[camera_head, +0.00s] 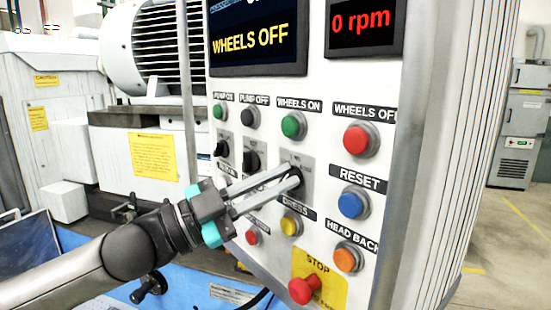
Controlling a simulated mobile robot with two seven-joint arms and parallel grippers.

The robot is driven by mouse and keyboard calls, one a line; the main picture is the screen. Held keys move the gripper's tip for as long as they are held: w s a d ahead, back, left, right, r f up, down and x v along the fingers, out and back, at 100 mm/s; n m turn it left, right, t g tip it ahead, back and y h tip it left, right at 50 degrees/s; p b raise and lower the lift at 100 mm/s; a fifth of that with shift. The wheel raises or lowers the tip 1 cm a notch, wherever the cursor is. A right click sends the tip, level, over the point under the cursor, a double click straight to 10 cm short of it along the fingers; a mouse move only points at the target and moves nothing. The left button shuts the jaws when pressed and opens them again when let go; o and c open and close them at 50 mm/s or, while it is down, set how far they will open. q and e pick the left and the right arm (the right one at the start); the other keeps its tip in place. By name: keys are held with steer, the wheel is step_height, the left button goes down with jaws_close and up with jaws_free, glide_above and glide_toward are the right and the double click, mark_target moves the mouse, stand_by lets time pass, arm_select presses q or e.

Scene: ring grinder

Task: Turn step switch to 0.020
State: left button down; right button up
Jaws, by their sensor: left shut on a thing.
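The white control panel (330,215) fills the middle and right. It carries three black rotary switches in a row. My left gripper (293,177) reaches in from the lower left with its two grey fingers shut on the rightmost switch, taken as the step switch (299,173). The fingers cover much of that knob and part of its plate, so its pointer and any value marks cannot be read. The other two switches, a left one (221,149) and a middle one (251,161), are untouched. My right gripper is not in view.
Above the switches are a green WHEELS ON button (293,125) and a red WHEELS OFF button (358,139). A blue RESET button (352,205) is to the right. Below are a yellow button (290,225) and a red STOP button (303,290). Screens read WHEELS OFF and 0 rpm.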

arm_select(q)
steer(key=shift+f+m+g+p, duration=0.2)
steer(key=shift+m+g+p, duration=0.3)
steer(key=shift+m+p, duration=0.55)
steer(key=shift+m, duration=0.35)
steer(key=c, duration=0.9)
jaws_free()
steer(key=shift+d, duration=0.1)
steer(key=b+v, duration=0.6)
steer(key=v, duration=0.9)
steer(key=shift+r, duration=0.2)
